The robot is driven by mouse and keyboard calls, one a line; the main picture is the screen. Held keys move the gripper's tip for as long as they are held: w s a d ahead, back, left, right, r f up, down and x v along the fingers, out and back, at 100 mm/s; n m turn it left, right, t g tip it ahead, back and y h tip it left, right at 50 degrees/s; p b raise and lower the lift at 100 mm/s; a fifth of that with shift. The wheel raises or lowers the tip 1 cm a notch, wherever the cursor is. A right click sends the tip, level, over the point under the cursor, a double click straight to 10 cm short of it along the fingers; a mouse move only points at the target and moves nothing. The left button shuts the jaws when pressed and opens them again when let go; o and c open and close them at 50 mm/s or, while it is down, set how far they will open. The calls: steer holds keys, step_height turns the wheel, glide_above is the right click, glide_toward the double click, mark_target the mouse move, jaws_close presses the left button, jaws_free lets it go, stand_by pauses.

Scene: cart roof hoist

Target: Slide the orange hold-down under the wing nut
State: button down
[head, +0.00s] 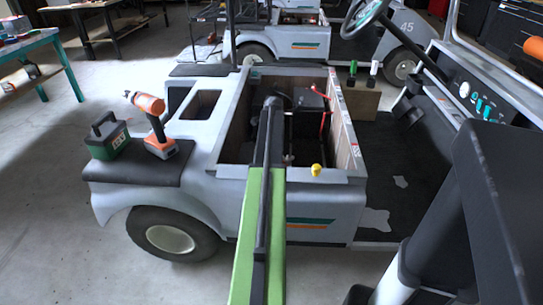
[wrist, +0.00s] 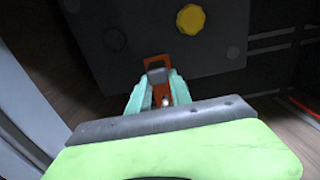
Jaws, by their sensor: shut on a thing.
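In the wrist view the orange hold-down (wrist: 158,64) is a small flat piece with a dark opening in its middle, lying against a dark box with a yellow cap (wrist: 191,19). My gripper (wrist: 160,84) has teal fingers, shut on the near part of the hold-down. A small pale metal piece (wrist: 165,102) shows between the fingers; I cannot tell if it is the wing nut. In the head view my arm reaches into the cart's open compartment (head: 231,118), and the gripper and hold-down are not distinguishable there.
Compartment walls stand close on both sides, with a wooden panel (head: 346,135) at right. An orange drill (head: 152,118) and a green-black box (head: 107,137) stand on the cart's left deck.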

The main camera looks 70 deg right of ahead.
steer(key=shift+s+d, duration=0.25)
steer(key=shift+s, duration=0.6)
steer(key=c, duration=1.1)
jaws_free()
step_height(320, 180, up, 18)
steer(key=p, duration=1.7)
steer(key=shift+f, duration=0.25)
